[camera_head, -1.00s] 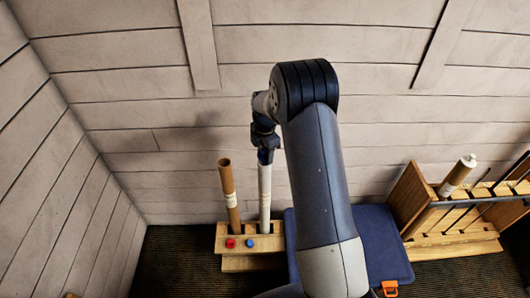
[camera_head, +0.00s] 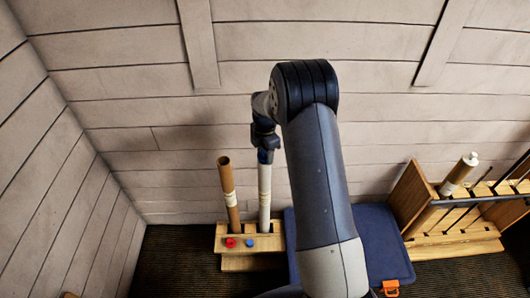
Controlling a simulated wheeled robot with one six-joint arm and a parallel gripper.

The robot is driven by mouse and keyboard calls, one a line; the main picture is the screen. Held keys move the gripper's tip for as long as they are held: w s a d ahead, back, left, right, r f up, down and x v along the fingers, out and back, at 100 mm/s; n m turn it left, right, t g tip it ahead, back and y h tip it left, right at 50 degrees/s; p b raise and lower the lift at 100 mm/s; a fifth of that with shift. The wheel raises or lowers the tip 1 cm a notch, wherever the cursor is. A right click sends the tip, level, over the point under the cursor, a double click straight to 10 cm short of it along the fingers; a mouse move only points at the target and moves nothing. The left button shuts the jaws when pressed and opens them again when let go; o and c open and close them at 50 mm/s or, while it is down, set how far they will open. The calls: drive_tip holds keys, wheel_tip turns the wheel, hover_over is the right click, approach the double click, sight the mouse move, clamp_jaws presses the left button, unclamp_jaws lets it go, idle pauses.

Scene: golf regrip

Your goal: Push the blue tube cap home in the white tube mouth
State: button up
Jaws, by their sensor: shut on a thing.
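The white tube (camera_head: 264,197) stands nearly upright in the right-hand part of a small wooden rack (camera_head: 255,264). My gripper (camera_head: 265,155) is directly above its mouth, pointing down. It is shut on a small dark blue piece at the tube's top, which I take to be the blue tube cap (camera_head: 265,158). The fingers hide most of it and the tube's rim, so how deep it sits cannot be seen.
A brown tube (camera_head: 228,190) with an open top leans close on the left. Red (camera_head: 231,242) and blue (camera_head: 250,243) round pieces are on the rack's front. A plank wall is behind.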

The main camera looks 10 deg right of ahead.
drive_tip(key=shift+f+b, duration=0.75)
drive_tip(key=shift+f, duration=0.25)
drive_tip(key=o, duration=0.8)
drive_tip(key=shift+o, duration=0.2)
wheel_tip(320, 180, up, 11)
drive_tip(key=shift+f+b, duration=0.1)
drive_tip(key=shift+b, duration=0.35)
drive_tip(key=shift+f, duration=0.1)
wheel_tip(320, 180, down, 10)
drive_tip(key=shift+f+p, duration=0.2)
drive_tip(key=shift+p, duration=0.35)
drive_tip(key=shift+r, duration=0.3)
